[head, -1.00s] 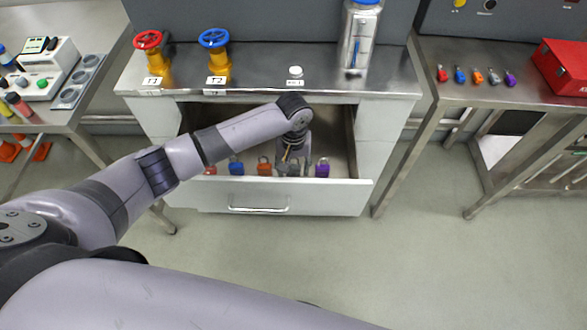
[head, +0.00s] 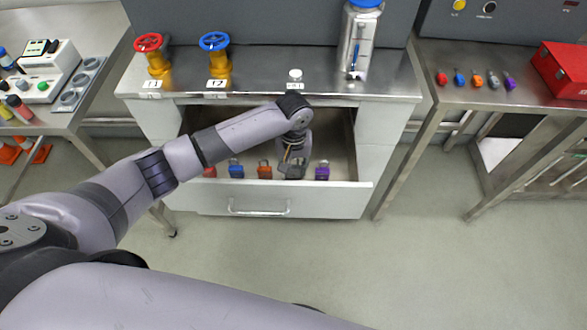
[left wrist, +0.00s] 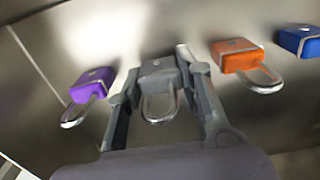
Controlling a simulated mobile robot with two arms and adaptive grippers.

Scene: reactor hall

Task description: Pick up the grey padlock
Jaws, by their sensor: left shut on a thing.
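The grey padlock (left wrist: 158,82) stands in the open drawer, in a row with other padlocks. In the left wrist view its body and shackle show between the two fingers of my left gripper (left wrist: 160,70), which is shut on it. In the head view my left gripper (head: 292,168) reaches down into the drawer and mostly hides the grey padlock. The purple padlock (head: 322,171) is just to the right and the orange padlock (head: 264,170) just to the left. I cannot tell whether the grey padlock is clear of the drawer floor. My right gripper is not in view.
The blue padlock (head: 236,169) and a red padlock (head: 210,171) stand further left in the drawer. The drawer front (head: 275,199) rises close before the row.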

